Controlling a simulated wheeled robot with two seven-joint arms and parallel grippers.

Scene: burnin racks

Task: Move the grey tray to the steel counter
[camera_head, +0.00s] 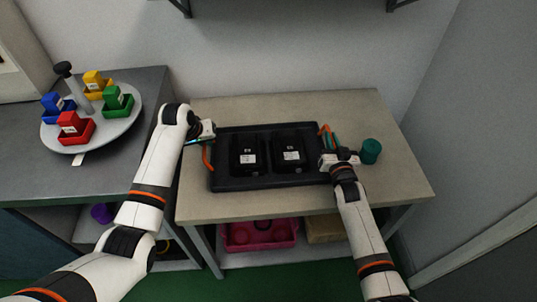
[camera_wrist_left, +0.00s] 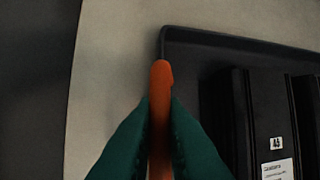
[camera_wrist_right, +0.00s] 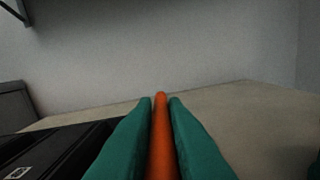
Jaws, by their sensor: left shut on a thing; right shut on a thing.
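The dark grey tray (camera_head: 265,182) is over the beige-topped table, with two black boxes (camera_head: 244,150) (camera_head: 290,148) in it. I cannot tell whether it touches the tabletop. My left gripper (camera_head: 208,145) is shut on the tray's left orange handle (camera_head: 207,158). The handle (camera_wrist_left: 160,90) stands between the green fingers in the left wrist view. My right gripper (camera_head: 330,150) is shut on the right orange handle (camera_head: 325,132), which also shows between the fingers in the right wrist view (camera_wrist_right: 160,120). A grey counter (camera_head: 50,178), seemingly the steel one, stands at the left.
A round white turntable (camera_head: 70,145) with several coloured bins sits on the grey counter. The counter's front part is clear. A green cylinder (camera_head: 371,151) stands right of my right gripper. A pink bin (camera_head: 260,236) is on the shelf below. Walls close the back and right.

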